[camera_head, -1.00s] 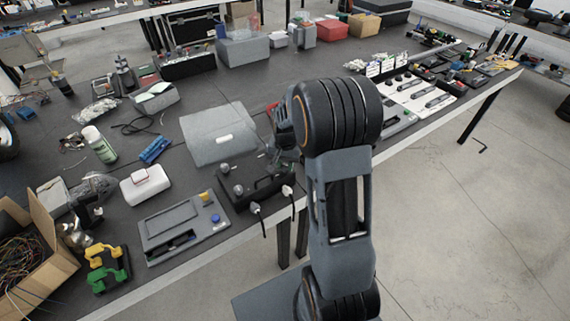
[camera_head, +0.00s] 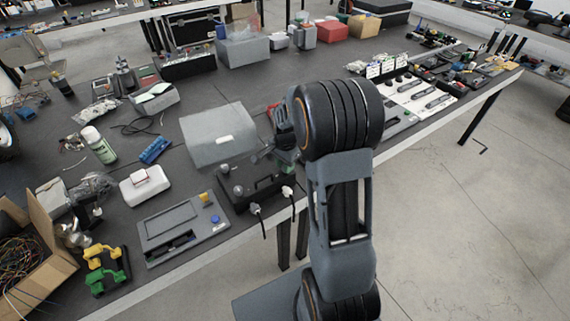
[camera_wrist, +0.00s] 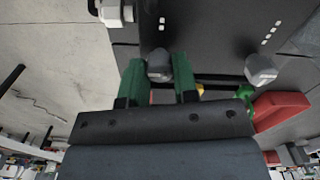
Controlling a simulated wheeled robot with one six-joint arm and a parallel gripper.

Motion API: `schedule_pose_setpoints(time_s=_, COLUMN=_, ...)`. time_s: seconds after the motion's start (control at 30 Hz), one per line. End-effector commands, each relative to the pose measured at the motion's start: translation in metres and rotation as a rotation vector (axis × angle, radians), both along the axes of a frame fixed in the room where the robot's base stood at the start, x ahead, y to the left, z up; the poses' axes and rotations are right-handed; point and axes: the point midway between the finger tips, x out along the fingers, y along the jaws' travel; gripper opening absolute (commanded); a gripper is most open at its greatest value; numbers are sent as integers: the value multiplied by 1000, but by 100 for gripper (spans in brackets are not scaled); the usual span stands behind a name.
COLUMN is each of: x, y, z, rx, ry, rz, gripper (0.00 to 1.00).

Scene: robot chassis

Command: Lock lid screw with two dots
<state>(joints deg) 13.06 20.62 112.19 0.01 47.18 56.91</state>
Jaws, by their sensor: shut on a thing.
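In the wrist view, my gripper (camera_wrist: 158,82) has its two green fingers on either side of a grey lid screw (camera_wrist: 159,62). It is shut on this screw. Two white dots (camera_wrist: 162,23) mark the dark lid (camera_wrist: 210,38) in line with it. Another grey screw (camera_wrist: 261,70) stands to the right, near a row of several white dots. In the head view, the black box (camera_head: 262,190) sits near the table's front edge, with grey knobs at its left. My arm hides its right part and most of my gripper there.
A white plug (camera_head: 287,191) with a cable hangs at the box's front. A grey case (camera_head: 218,135) stands behind the box, and a grey panel (camera_head: 183,228) lies to its left. A red object (camera_wrist: 280,108) is right of my gripper in the wrist view.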

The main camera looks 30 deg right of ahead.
Motion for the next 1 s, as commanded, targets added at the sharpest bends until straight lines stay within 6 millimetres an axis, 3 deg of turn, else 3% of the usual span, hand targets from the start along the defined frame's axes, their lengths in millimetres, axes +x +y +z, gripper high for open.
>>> schedule_pose_setpoints(time_s=0.43, x=0, y=0, z=0, rx=0, ry=-1, rz=-10, gripper=4)
schedule_pose_setpoints(time_s=0.47, x=0, y=0, z=0, rx=0, ry=-1, rz=-10, gripper=29)
schedule_pose_setpoints(time_s=0.7, x=0, y=0, z=0, rx=0, ry=0, rz=-9, gripper=52)
schedule_pose_setpoints(time_s=1.0, x=0, y=0, z=3, rx=0, ry=-1, rz=-8, gripper=53)
